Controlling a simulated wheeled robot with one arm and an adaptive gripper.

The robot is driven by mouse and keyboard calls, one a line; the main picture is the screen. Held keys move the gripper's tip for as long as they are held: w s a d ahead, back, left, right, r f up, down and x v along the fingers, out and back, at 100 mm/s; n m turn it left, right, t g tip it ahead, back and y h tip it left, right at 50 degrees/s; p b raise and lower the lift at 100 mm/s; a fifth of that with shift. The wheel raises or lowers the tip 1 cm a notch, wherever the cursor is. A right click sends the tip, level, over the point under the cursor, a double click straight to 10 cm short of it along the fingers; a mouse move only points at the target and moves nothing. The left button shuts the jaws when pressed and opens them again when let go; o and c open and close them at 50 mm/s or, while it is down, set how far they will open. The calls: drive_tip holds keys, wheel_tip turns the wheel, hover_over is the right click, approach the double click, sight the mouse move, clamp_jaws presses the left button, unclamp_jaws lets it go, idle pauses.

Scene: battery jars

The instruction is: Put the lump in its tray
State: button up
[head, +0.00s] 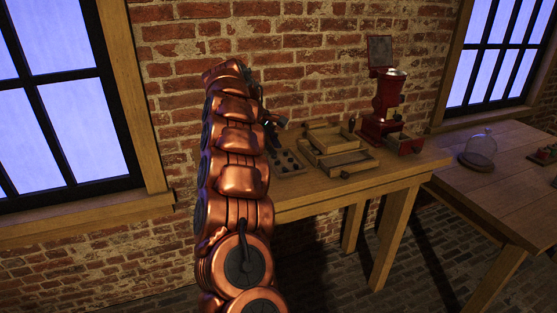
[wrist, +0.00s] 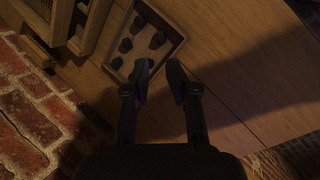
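A shallow wooden tray (head: 303,171) holds several dark lumps on the near table, beside my arm in the head view. In the wrist view the same tray (wrist: 182,41) is at the top, with dark lumps (wrist: 158,40) spaced apart inside it. No lump shows outside this tray. My gripper (wrist: 158,69) is open, with bare table top between its fingers. Its fingertips appear near the tray's lower edge, and the height above the table is hard to judge. In the head view my gripper (head: 277,120) is partly hidden by my copper arm.
Wooden boxes (head: 347,158) stand right of the tray. A red grinder (head: 384,103) with a drawer stands behind them, near the brick wall. A second table (head: 500,178) at right bears a glass dome (head: 481,147). Bare table top lies right of the tray in the wrist view.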

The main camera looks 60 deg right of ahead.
drive_tip(key=shift+v, duration=1.3)
drive_tip(key=shift+a+r, duration=0.1)
drive_tip(key=w+a+r+n+t+y, duration=0.1)
drive_tip(key=a+r+n+t+y, duration=0.15)
drive_tip(key=a, duration=2.65)
drive_tip(key=s+a+f+m, duration=0.1)
drive_tip(key=s+a+f, duration=0.2)
drive_tip(key=s+a, duration=0.4)
drive_tip(key=s+a+f+m+g+y, duration=0.1)
drive_tip(key=s+a+f, duration=0.3)
drive_tip(key=s, duration=0.8)
drive_tip(key=s+a+f+m+g+y, duration=0.1)
drive_tip(key=s+a+f, duration=0.3)
drive_tip(key=s+a, duration=0.5)
drive_tip(key=shift+s+a, duration=0.35)
drive_tip(key=shift+s, duration=0.15)
